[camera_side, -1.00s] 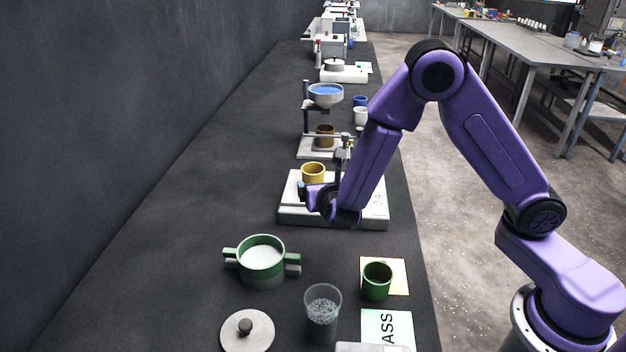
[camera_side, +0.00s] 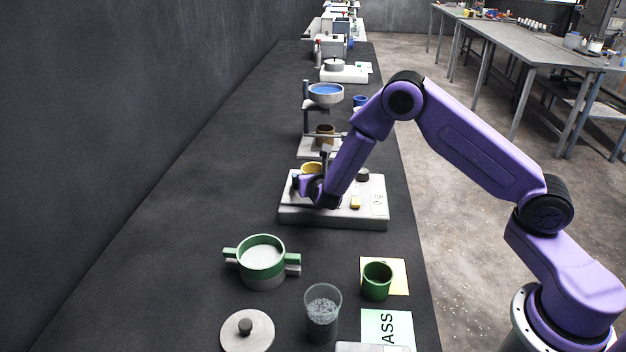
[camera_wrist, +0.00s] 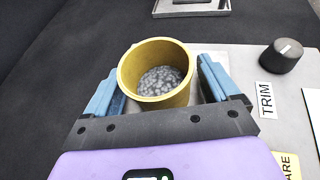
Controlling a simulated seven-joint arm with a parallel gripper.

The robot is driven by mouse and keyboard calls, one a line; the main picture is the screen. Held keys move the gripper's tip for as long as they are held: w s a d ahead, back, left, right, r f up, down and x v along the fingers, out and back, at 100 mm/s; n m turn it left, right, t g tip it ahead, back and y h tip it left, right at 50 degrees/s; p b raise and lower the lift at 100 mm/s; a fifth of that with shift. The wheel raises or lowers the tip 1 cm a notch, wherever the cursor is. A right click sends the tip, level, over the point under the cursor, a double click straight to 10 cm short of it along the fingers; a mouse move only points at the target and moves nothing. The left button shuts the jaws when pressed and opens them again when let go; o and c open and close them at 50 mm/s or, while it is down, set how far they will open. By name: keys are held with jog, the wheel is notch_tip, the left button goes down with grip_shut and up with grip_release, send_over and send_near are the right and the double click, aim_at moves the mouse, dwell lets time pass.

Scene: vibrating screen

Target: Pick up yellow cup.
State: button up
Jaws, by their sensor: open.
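The yellow cup (camera_wrist: 185,97) stands upright on the light grey machine base and holds grey granules. In the wrist view my gripper (camera_wrist: 160,85) is open, with one blue finger on each side of the cup. I cannot tell whether either finger touches it. In the side view the yellow cup (camera_side: 312,168) shows only its upper part, with my gripper (camera_side: 303,184) in front of it and hiding the rest.
The machine base (camera_side: 350,214) carries a black knob (camera_wrist: 283,55) on the right. A green-handled pot (camera_side: 262,262), green cup (camera_side: 377,281), glass (camera_side: 322,315) and lid (camera_side: 247,332) stand nearer. A stand with a blue-filled bowl (camera_side: 326,94) is behind.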

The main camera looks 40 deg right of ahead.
jog(key=shift+w+d+f, duration=0.2)
jog(key=shift+w+d, duration=0.05)
jog(key=shift+w, duration=0.25)
jog(key=c, duration=1.1)
jog(key=shift+r, duration=0.15)
